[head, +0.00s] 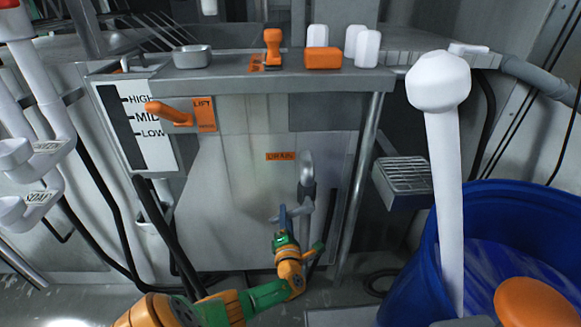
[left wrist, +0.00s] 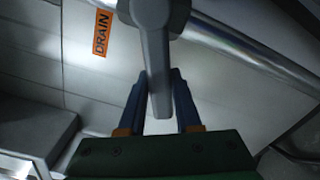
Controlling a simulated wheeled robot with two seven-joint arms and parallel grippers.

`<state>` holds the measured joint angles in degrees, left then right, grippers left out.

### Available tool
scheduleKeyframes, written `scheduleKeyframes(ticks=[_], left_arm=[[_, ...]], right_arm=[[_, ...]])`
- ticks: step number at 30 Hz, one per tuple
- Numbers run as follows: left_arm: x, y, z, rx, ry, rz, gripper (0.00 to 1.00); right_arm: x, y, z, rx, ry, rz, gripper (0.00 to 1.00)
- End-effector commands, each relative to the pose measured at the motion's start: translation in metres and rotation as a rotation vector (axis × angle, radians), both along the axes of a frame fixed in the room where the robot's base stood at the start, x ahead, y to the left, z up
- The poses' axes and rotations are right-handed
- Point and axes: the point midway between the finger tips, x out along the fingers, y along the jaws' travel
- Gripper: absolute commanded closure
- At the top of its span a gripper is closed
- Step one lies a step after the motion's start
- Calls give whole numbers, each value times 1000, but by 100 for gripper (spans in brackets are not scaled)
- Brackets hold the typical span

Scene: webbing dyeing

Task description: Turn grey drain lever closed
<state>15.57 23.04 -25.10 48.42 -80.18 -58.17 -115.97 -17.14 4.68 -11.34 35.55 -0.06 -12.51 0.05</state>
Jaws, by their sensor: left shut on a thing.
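The grey drain lever (head: 306,188) is on the lower front of the grey machine, below an orange DRAIN label (head: 281,156). In the left wrist view the lever (left wrist: 159,65) runs from a round hub down between the two blue fingers. The DRAIN label (left wrist: 102,33) is to its left. My left gripper (head: 289,214) reaches up from below and is shut on the lever's handle. In the left wrist view the fingers (left wrist: 158,105) lie on either side of the lever tip. My right gripper does not show.
An orange LIFT lever (head: 168,113) is beside the HIGH/MID/LOW scale, up and left. A metal post (head: 360,165) stands just right of the drain lever. A blue barrel (head: 510,200) with a white paddle (head: 446,190) is at right. Black hoses hang at left.

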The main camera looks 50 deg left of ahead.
Motion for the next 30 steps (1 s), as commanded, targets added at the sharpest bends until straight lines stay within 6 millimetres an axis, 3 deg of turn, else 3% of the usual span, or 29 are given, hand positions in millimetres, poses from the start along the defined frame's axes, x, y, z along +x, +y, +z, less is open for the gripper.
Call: scheduleKeyframes(ticks=[3, 12, 30], left_arm=[[-3, 2, 12, 67, 81, -1, 100], [-5, 4, 26, 206, 243, -1, 100], [-5, 5, 33, 304, 355, 0, 100]], right_arm=[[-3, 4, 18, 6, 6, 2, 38], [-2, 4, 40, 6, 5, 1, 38], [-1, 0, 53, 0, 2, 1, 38]])
